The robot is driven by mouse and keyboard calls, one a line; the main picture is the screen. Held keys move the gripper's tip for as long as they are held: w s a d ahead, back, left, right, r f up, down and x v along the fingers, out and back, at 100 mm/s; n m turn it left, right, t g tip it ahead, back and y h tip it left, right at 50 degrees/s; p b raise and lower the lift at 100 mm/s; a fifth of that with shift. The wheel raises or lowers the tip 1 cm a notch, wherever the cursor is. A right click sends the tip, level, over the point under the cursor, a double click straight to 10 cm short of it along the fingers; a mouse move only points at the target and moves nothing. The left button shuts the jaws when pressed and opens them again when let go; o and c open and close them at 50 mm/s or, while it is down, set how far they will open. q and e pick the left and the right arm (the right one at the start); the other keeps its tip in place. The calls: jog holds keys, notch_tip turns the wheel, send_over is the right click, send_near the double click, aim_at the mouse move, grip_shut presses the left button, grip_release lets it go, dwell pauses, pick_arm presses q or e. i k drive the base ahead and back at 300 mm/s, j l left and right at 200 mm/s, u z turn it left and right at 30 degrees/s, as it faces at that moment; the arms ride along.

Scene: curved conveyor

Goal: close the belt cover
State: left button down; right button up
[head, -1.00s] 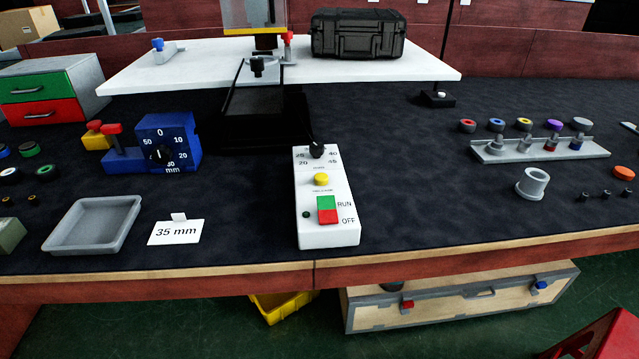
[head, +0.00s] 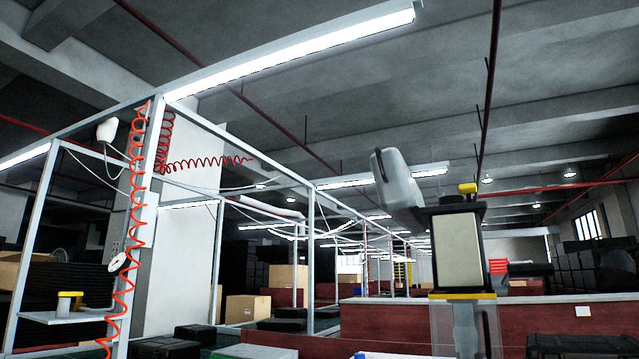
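No part that I can surely name as the belt cover or the belt shows in this view. At the lower right stands the upper part of a machine, with a dark-framed beige panel (head: 458,249) and a yellow knob (head: 467,188) on top. Below it is a clear panel (head: 465,332) with a yellow top edge. A grey rounded part (head: 399,180) sticks up at its left. A red ribbed part (head: 498,267) is at its right. Neither of my grippers is in view.
A grey metal frame (head: 152,215) with a coiled orange hose (head: 137,190) stands at left. Ceiling lights (head: 300,50) run overhead. Cardboard boxes (head: 248,308) and a low red partition (head: 395,325) lie behind. The table top is out of view.

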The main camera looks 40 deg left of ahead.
aim_at(398, 193)
jog(key=u, duration=0.7)
